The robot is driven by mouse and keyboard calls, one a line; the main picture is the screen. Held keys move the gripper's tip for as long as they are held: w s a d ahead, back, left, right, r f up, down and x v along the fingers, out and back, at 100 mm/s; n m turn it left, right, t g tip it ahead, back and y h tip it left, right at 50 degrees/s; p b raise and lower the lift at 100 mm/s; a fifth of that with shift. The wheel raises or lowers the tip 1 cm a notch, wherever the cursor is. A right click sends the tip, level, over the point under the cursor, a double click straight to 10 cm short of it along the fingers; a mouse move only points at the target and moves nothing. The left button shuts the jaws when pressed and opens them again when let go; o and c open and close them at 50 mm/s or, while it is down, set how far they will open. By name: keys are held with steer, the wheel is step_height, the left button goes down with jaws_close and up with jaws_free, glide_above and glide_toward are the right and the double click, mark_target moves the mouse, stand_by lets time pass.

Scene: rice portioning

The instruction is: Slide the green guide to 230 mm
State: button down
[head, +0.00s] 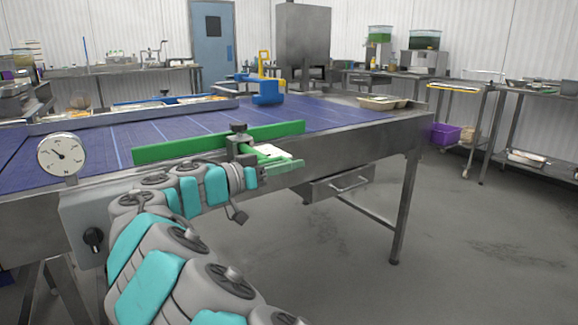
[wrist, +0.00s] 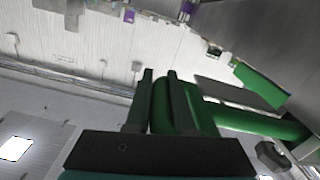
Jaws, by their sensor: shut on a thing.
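The green guide (head: 180,147) is a long upright bar along the near edge of the blue conveyor belt (head: 100,140). A metal clamp with a dark knob (head: 238,128) stands at its middle. My gripper (head: 268,165) is at the near side of the guide, right of the clamp, shut on the guide's green handle. In the wrist view my gripper (wrist: 160,85) has its fingers pointing up around the green handle, and a green rod (wrist: 260,122) runs right from it towards the clamp. A white plate (head: 275,151) lies beside the handle; no scale marks are readable.
A round dial gauge (head: 61,155) and a black control knob (head: 92,239) are on the conveyor's near side. A blue and yellow fixture (head: 267,90) and beige trays (head: 383,103) are on the far part. A drawer (head: 342,184) hangs below the edge.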

steer(key=shift+w+a+f+b, duration=0.1)
steer(key=shift+w+f+b, duration=0.1)
steer(key=shift+b, duration=0.4)
steer(key=shift+w+a+r, duration=0.1)
steer(key=shift+r, duration=0.05)
steer(key=c, duration=1.1)
jaws_free()
steer(key=shift+a, duration=0.15)
steer(key=b+v, duration=0.1)
steer(key=v, duration=0.6)
steer(key=shift+s+a, duration=0.25)
